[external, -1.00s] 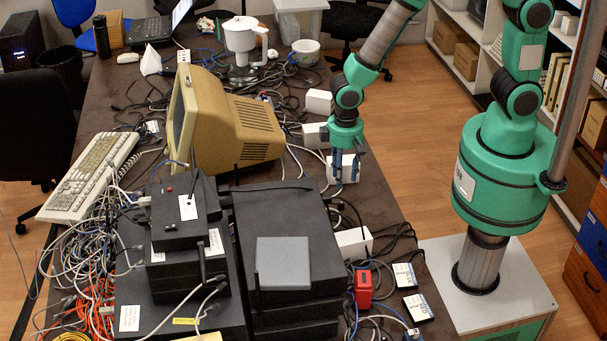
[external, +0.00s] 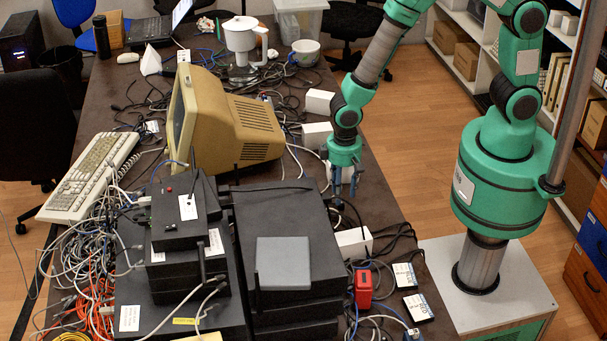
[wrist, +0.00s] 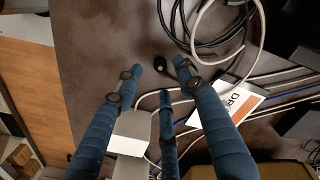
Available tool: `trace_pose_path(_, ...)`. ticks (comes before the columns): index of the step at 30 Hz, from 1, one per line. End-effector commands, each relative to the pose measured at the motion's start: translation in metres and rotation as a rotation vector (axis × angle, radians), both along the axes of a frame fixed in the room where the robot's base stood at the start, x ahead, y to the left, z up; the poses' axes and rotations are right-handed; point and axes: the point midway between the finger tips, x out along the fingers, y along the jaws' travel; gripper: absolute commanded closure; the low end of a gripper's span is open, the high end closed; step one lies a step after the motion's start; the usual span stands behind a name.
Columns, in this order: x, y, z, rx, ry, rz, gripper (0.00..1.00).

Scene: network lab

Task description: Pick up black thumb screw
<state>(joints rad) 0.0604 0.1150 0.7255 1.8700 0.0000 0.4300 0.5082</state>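In the external view my gripper (external: 345,188) points down over the table's right part, beside the black boxes. The screw is too small to make out surely there.
Black and grey cables (wrist: 205,40) and a white label card (wrist: 235,103) lie close to the fingers. Stacked black boxes (external: 285,215) stand left of my gripper. A white box (external: 353,240) and a red device (external: 363,287) sit nearer the camera.

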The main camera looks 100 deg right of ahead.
Motion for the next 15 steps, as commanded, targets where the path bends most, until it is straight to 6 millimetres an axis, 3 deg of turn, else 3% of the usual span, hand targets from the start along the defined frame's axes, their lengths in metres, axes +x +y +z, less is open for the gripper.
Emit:
trace_pose_path(7,0.000,0.002,-0.031,0.000,0.001,0.000,0.61)
trace_pose_path(15,0.000,0.002,-0.039,0.000,0.001,0.000,0.61)
